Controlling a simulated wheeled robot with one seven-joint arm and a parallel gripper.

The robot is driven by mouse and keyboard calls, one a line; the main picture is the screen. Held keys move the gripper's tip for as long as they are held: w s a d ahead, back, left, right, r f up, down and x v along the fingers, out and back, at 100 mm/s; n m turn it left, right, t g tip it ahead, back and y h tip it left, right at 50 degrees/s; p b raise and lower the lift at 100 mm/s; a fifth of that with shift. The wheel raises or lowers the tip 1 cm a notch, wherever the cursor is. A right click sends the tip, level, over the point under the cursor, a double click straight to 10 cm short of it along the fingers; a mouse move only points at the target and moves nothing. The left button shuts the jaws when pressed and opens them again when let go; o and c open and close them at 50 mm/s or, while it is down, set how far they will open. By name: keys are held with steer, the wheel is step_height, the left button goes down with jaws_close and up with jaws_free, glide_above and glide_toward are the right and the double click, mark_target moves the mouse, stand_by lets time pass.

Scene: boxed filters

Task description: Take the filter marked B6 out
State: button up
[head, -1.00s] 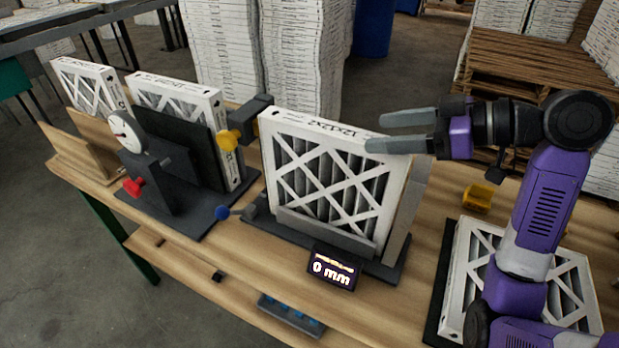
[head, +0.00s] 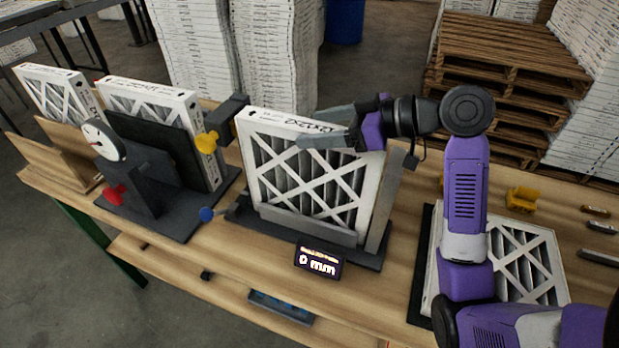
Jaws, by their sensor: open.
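No B6 mark can be read on any filter. A white-framed pleated filter (head: 306,178) stands upright in a dark holder (head: 375,258) at the middle of the bench. Printing on its top edge is too small to read surely. My gripper (head: 308,127) is open at this filter's top edge, coming from the right. One finger shows in front of the filter's upper face and the other near the back of its top edge. Whether they touch it, I cannot tell. A second filter (head: 150,97) stands in a dial-gauge fixture (head: 140,205), and a third filter (head: 58,95) in a wooden rack (head: 68,155).
A display (head: 319,262) reading 0 mm sits before the middle holder. Another filter (head: 520,262) lies flat at right, partly hidden by my arm. A blue-knobbed lever (head: 207,214), red knob (head: 115,194) and yellow knob (head: 207,143) stick out. Pallets (head: 500,75) stand behind.

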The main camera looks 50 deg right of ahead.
jaws_close()
steer(key=shift+r, duration=0.15)
